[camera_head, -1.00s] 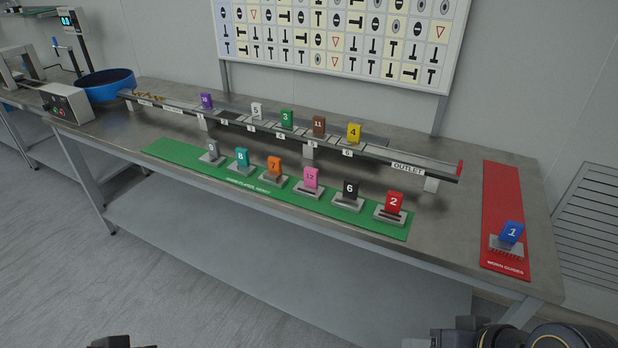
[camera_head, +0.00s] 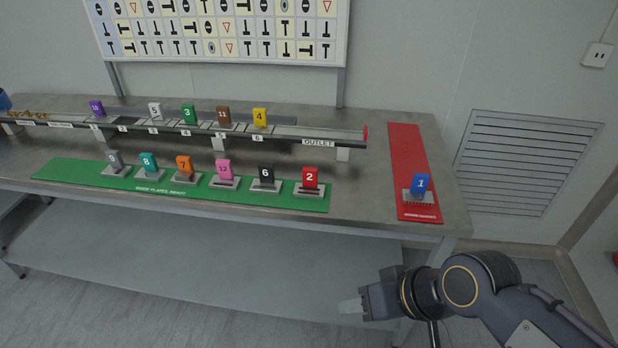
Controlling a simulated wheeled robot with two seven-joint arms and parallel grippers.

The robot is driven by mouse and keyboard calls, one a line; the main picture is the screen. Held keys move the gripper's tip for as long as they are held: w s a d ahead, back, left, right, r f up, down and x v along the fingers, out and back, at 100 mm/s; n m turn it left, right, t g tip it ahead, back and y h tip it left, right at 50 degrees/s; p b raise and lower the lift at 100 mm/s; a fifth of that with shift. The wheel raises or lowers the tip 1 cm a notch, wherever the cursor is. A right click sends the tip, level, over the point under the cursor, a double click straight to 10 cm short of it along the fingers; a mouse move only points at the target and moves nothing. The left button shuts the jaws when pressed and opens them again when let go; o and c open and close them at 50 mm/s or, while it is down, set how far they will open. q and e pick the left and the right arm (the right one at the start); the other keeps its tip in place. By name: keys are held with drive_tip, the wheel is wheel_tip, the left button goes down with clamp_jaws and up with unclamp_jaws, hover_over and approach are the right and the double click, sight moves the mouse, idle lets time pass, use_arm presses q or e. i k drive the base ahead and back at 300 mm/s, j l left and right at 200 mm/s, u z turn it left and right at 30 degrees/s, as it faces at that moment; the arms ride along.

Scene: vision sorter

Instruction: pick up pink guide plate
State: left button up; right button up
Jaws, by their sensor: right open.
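The pink guide plate (camera_head: 224,168), numbered 12, stands upright in a grey holder on the green mat (camera_head: 62,172). An orange plate (camera_head: 184,165) stands to its left and a black plate (camera_head: 266,174) to its right. My right gripper (camera_head: 352,305) is in front of the table, low and to the right of the pink plate, well apart from it. It is open and holds nothing. My left gripper is out of view.
A rail with several numbered plates (camera_head: 223,115) runs behind the mat, ending at the outlet sign (camera_head: 318,142). A blue plate (camera_head: 420,183) stands on a red mat (camera_head: 405,150) at right. The table's front edge lies between my right gripper and the mat.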

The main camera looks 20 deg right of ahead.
sight(225, 180)
drive_tip(key=i+u, duration=0.35)
drive_tip(key=i, duration=0.2)
drive_tip(key=i+l+u, duration=0.1)
drive_tip(key=i+u, duration=0.2)
drive_tip(key=i, duration=0.2)
